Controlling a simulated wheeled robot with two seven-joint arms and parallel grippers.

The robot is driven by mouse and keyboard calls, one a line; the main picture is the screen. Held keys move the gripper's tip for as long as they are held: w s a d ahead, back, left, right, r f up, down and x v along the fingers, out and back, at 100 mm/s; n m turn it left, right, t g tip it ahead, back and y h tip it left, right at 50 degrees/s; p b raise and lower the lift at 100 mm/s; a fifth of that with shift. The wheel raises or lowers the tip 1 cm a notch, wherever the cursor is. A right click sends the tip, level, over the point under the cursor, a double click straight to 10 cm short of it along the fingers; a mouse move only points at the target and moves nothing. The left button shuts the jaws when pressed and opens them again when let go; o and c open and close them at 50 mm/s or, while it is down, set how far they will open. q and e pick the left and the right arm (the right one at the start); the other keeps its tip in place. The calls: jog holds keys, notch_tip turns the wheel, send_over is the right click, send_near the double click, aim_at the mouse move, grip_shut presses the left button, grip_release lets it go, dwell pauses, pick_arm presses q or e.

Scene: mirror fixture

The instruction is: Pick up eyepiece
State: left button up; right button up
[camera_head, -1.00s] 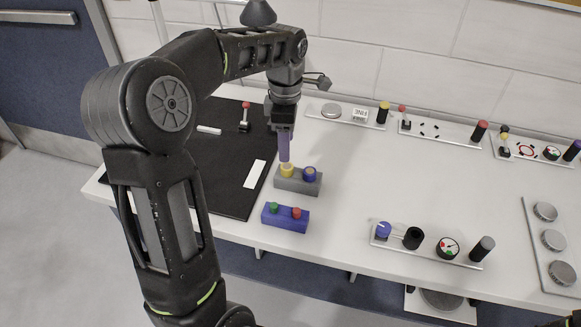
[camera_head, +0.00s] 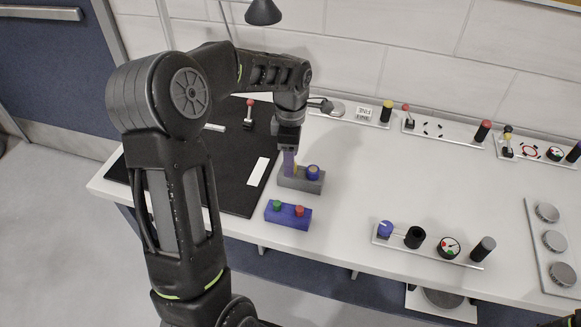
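A grey block (camera_head: 304,183) stands on the white table by the right edge of the black mat. Two round pieces sit in its top: a yellow one (camera_head: 296,170) on the left and a blue one with a yellowish top (camera_head: 313,171) on the right. Either may be the eyepiece; I cannot tell which. My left gripper (camera_head: 290,172) points down at the left side of the block, its purple fingers over the yellow piece and hiding most of it. Whether the fingers are closed on it cannot be seen.
A blue block (camera_head: 288,215) with green and red knobs stands just in front. The black mat (camera_head: 232,190) lies left with a white strip (camera_head: 258,171). Panels with knobs line the back (camera_head: 440,127) and front right (camera_head: 430,245). The middle of the table is clear.

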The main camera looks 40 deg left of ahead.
pick_arm(q)
jog(key=shift+f, duration=0.7)
jog(key=shift+c, duration=0.3)
grip_shut()
